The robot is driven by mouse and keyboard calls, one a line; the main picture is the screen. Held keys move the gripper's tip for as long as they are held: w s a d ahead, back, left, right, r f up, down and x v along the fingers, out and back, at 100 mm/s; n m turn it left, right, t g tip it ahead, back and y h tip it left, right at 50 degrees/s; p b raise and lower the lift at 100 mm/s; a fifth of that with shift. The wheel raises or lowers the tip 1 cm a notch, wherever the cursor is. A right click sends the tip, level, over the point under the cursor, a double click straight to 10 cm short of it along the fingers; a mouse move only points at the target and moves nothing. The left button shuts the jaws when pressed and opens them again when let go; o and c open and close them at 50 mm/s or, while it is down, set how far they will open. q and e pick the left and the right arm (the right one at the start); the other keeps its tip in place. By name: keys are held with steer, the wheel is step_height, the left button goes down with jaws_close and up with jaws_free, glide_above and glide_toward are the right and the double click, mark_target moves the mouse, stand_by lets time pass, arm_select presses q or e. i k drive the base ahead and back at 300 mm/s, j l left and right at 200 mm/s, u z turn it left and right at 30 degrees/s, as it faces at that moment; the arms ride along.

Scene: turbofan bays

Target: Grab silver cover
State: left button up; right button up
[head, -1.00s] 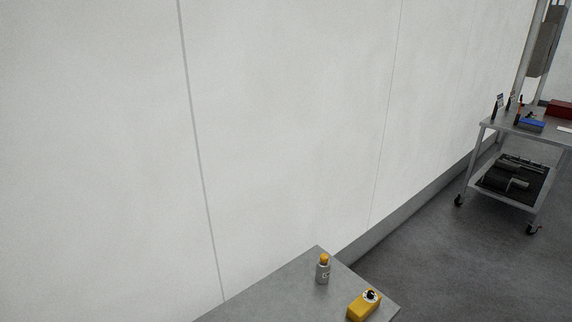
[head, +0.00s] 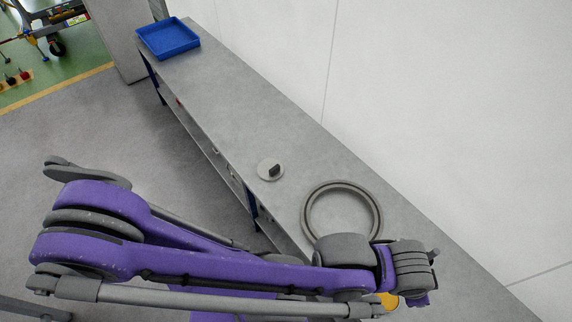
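My purple arm comes in from the left and crosses the lower part of the view, in front of the ring's lower edge. I make out no gripper fingers, left or right. Nothing touches the cover that I can see.
The grey bench (head: 240,95) runs along a white wall (head: 450,100). A blue tray (head: 168,38) sits at its far end. A yellow object (head: 390,300) is mostly hidden below my arm. The bench is clear between tray and cover.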

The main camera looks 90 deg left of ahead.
mark_target(270, 167)
steer(key=u, duration=3.2)
steer(key=i+j, duration=0.2)
steer(key=j, duration=0.15)
steer(key=i+j+z, duration=0.15)
steer(key=j, duration=0.2)
steer(key=i+j, duration=0.25)
steer(key=j, duration=0.15)
steer(key=z, duration=0.05)
